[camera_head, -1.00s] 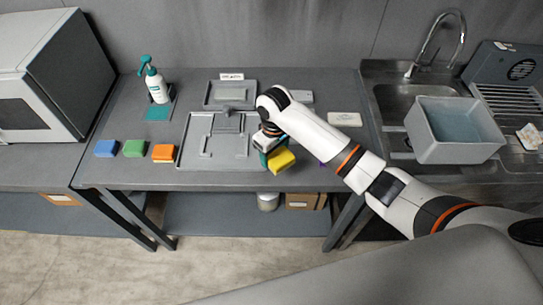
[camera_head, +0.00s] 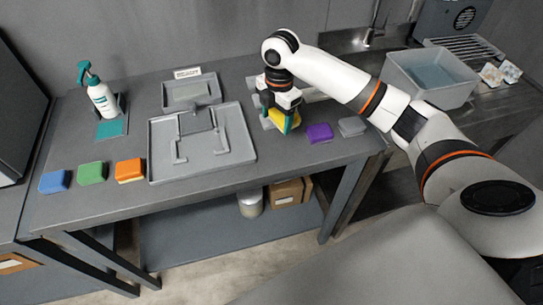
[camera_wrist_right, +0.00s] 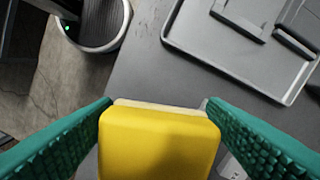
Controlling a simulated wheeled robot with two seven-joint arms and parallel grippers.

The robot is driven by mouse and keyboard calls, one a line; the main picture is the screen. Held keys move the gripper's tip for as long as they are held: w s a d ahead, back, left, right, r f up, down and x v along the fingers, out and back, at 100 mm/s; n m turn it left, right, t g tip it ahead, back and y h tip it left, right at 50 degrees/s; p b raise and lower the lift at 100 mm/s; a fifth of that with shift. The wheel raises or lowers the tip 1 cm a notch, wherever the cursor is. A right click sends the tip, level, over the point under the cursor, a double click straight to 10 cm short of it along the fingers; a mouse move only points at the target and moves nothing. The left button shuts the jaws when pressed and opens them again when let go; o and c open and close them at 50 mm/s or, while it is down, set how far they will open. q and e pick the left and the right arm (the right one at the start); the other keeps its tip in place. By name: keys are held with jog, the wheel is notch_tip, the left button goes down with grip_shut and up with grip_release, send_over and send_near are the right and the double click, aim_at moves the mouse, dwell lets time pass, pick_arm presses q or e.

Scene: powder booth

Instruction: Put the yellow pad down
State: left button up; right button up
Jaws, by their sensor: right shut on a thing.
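The yellow pad (camera_head: 279,118) is between the teal fingers of my right gripper (camera_head: 280,120), which points down over the grey table (camera_head: 200,195). The pad is right of the grey fixture tray (camera_head: 243,152). In the right wrist view the yellow pad (camera_wrist_right: 160,142) fills the lower middle, with a teal finger on each side. Whether its underside touches the table cannot be told. My left gripper is not in view.
Blue (camera_head: 54,182), green (camera_head: 92,173) and orange (camera_head: 130,169) pads lie left of the tray. Purple (camera_head: 319,133) and grey (camera_head: 352,127) pads lie to the right. A spray bottle (camera_head: 102,98) stands behind at the left. A grey basin (camera_head: 430,80) sits by the sink.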

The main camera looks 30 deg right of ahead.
jog(key=shift+s+d+f+n, duration=0.1)
jog(key=shift+d+n, duration=0.1)
jog(key=shift+n, duration=0.3)
jog(key=shift+f, duration=0.1)
send_over(278, 149)
notch_tip(278, 149, down, 5)
jog(key=shift+s+f+p, duration=0.1)
jog(key=shift+f+p, duration=0.05)
jog(key=shift+p, duration=0.25)
notch_tip(278, 149, down, 4)
jog(key=shift+r+p, duration=0.25)
jog(key=shift+p, duration=0.1)
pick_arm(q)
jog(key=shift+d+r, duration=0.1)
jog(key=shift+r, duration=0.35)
pick_arm(e)
jog(key=shift+f, duration=0.4)
jog(key=shift+f, duration=0.15)
jog(key=o, duration=1.3)
